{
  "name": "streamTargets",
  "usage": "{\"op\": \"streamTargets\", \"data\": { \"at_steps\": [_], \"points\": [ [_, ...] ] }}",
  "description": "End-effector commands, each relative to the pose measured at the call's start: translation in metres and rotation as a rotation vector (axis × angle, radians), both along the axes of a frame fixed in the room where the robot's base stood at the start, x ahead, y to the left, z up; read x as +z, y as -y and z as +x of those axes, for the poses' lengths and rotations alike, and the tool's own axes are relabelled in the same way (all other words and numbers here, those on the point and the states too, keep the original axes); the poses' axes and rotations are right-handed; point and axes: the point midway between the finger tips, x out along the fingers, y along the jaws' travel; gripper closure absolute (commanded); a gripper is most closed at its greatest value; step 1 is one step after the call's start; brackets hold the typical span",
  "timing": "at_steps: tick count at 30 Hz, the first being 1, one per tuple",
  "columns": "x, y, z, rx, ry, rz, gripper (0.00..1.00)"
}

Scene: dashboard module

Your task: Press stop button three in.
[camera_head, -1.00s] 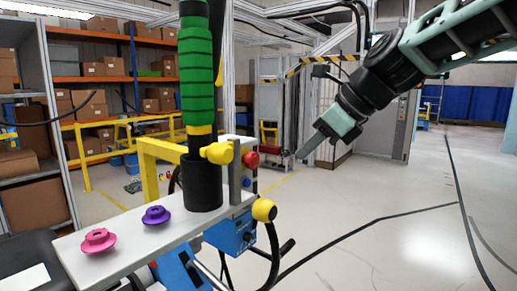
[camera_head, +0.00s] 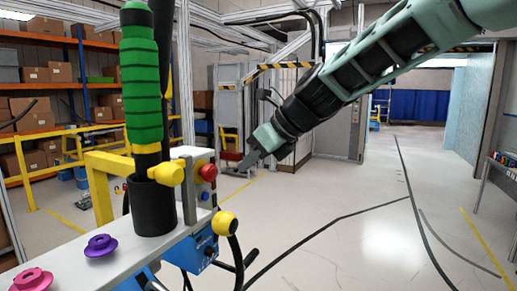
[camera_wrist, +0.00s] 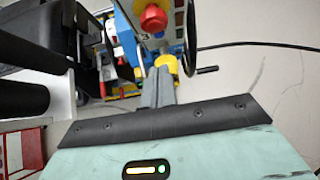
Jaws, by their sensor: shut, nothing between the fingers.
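The red stop button (camera_head: 208,172) sits on the side of the grey upright post of the dashboard module, right of the green-gripped lever. In the wrist view the red button (camera_wrist: 153,18) shows at the top, on a light panel with dark markings. My gripper (camera_head: 242,168) is shut and empty, its tip to the right of the button with a gap between them in the picture. In the wrist view my gripper's fingers (camera_wrist: 160,77) are together and point up toward the yellow knob (camera_wrist: 166,63) and the button. I cannot tell the exact depth between tip and button.
The green lever (camera_head: 142,90), a yellow knob (camera_head: 165,174), a yellow ball knob (camera_head: 225,223), a purple knob (camera_head: 100,245) and a pink knob (camera_head: 32,280) crowd the module. A blue box (camera_head: 200,252) hangs below. Open floor (camera_head: 340,235) lies to the right.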

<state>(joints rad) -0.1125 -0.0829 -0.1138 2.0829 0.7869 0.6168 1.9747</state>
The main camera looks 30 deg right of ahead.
Motion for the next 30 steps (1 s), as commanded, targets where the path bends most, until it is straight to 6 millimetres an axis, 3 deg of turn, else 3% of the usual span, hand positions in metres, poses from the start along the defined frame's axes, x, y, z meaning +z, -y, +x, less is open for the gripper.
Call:
{"op": "streamTargets", "data": {
  "at_steps": [6, 15, 30],
  "points": [
    [-0.031, -0.019, 0.025, 0.001, -0.004, -0.001, 1.0],
    [-0.027, -0.038, 0.053, 0.001, 0.0, -0.001, 1.0],
    [-0.026, -0.043, 0.06, 0.0, -0.001, -0.001, 1.0]
  ]
}}
